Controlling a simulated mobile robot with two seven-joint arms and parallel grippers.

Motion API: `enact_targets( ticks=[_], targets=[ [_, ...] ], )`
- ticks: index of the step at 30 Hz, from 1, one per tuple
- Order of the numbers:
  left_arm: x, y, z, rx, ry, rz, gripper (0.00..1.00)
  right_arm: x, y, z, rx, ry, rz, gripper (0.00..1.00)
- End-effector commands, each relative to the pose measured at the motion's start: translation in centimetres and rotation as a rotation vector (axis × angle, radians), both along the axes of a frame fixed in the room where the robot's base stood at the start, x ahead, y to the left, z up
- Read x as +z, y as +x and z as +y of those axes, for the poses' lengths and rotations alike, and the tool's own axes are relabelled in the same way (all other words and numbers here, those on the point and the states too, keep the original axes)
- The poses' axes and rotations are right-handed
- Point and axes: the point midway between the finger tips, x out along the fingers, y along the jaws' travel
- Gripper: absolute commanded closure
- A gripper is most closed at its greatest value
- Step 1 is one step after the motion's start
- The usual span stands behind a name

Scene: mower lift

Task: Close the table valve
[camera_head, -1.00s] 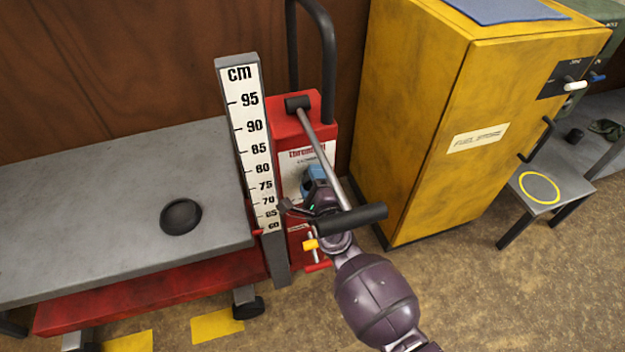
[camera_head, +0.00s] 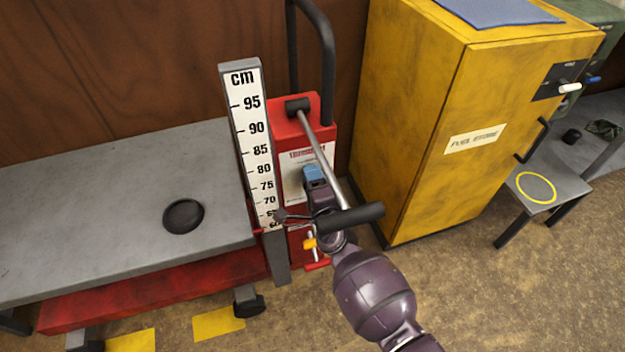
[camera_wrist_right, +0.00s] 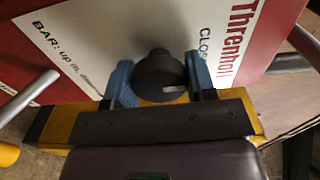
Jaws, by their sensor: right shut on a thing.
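The black valve knob (camera_wrist_right: 160,72) sits on the white label plate (camera_wrist_right: 100,30) of the red lift column (camera_head: 317,122). The lettering "CLOS..." shows beside the knob in the right wrist view, partly cut off by a finger. My right gripper (camera_wrist_right: 160,84) is shut on the knob, with one blue fingertip on each side. In the head view my right gripper (camera_head: 314,176) is against the front of the column and hides the knob. The lift table (camera_head: 110,185) has a grey top and stands left of the column. My left gripper is not in view.
A slanted lever with a black grip (camera_head: 350,219) crosses in front of my right wrist. The cm scale (camera_head: 251,140) stands left of the column. A yellow cabinet (camera_head: 420,130) stands close on the right. A black disc (camera_head: 183,216) lies on the table top.

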Motion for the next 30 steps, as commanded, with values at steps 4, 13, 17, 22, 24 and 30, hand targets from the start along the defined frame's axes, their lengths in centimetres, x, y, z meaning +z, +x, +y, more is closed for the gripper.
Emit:
enact_targets(
  ticks=[4, 13, 17, 22, 24, 30],
  targets=[
    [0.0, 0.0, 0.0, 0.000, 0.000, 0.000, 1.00, -0.1, 0.0, 0.0, 0.000, -0.002, 0.000, 0.73],
    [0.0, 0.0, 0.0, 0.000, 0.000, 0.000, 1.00, 0.0, 0.0, 0.0, 0.000, -0.001, 0.001, 0.26],
    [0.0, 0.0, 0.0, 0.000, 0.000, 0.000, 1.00, 0.0, 0.0, 0.0, 0.000, -0.001, 0.001, 0.26],
    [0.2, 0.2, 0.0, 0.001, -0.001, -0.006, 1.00, 0.0, -0.6, -0.2, 0.000, -0.001, 0.000, 0.26],
    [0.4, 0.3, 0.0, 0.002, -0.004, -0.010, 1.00, 0.1, -1.2, -0.4, 0.000, -0.002, -0.002, 0.26],
    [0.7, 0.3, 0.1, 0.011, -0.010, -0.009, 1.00, 0.3, -4.0, -1.4, -0.001, 0.000, -0.002, 0.26]
  ],
)
